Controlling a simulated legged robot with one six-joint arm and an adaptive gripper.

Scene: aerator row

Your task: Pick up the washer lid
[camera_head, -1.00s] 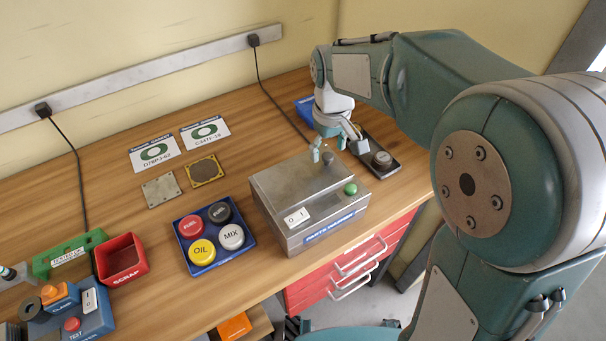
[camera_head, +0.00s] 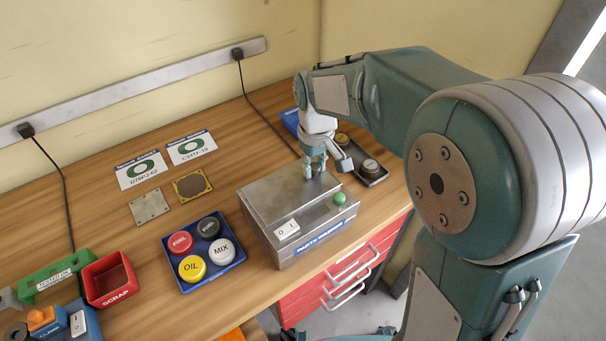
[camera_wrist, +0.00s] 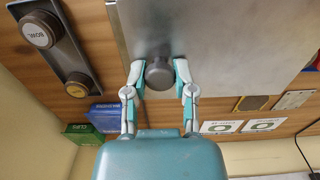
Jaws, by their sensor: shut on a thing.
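The parts washer is a grey metal box on the bench, and its flat washer lid (camera_head: 279,197) lies closed on top. The lid also fills much of the wrist view (camera_wrist: 225,40), with a round dark knob (camera_wrist: 160,75) near its edge. My gripper (camera_head: 314,168) is at the knob, at the lid's back right. In the wrist view my gripper (camera_wrist: 160,80) has one finger on each side of the knob, shut on it. In the head view the fingers hide most of the knob.
A green button (camera_head: 340,198) and a white switch (camera_head: 287,230) are on the washer's front. A dark tray (camera_head: 373,179) with round caps stands right of it. A blue tray (camera_head: 233,262) of coloured caps and a red scrap bin (camera_head: 108,279) stand left.

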